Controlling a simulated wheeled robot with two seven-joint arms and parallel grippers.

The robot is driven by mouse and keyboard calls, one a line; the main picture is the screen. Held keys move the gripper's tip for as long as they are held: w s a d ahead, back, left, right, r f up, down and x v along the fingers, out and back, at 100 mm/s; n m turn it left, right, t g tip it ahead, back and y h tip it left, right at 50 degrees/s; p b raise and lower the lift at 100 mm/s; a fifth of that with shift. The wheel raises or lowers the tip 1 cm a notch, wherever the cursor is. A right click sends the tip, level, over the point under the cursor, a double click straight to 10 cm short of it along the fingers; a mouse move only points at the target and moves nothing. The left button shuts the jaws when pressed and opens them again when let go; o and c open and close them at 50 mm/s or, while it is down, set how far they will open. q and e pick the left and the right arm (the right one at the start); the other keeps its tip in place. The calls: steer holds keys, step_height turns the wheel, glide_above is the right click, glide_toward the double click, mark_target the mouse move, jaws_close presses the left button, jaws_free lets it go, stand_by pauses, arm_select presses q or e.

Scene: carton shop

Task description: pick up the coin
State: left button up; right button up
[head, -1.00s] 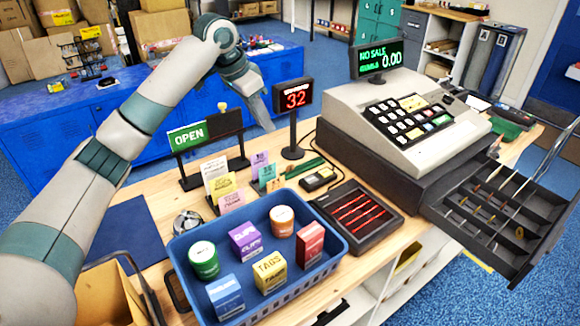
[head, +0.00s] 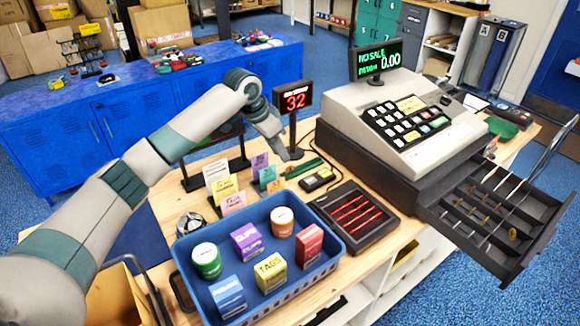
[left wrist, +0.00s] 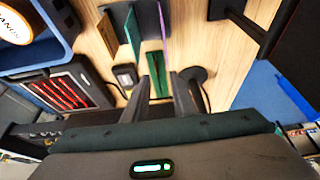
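Small round gold and brown coins lie in the compartments of the open cash drawer (head: 447,222), at the right of the head view. One gold coin (head: 512,234) seems to stand on edge near the drawer's right part. I cannot tell which coin is meant. My left gripper (head: 288,156) points down over the counter, in front of the red "32" display, well left of the drawer. In the left wrist view its two fingers (left wrist: 160,88) are apart, with a green strip (left wrist: 158,62) on the counter beyond the gap. No coin shows between them. My right gripper is out of view.
A blue basket (head: 335,262) of small boxes and tubs and a dark red-barred tray (head: 355,217) occupy the counter front.

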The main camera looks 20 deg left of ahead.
mark_target(287, 169)
arm_select(q)
steer(key=shift+f, duration=0.3)
steer(key=shift+w+d+f+p, duration=0.25)
steer(key=shift+d+f+p, duration=0.25)
steer(key=shift+f+p, duration=0.15)
steer(key=shift+p+x, duration=0.55)
steer(key=shift+x, duration=1.25)
steer(key=shift+d, duration=0.1)
steer(key=shift+c, duration=0.5)
jaws_close()
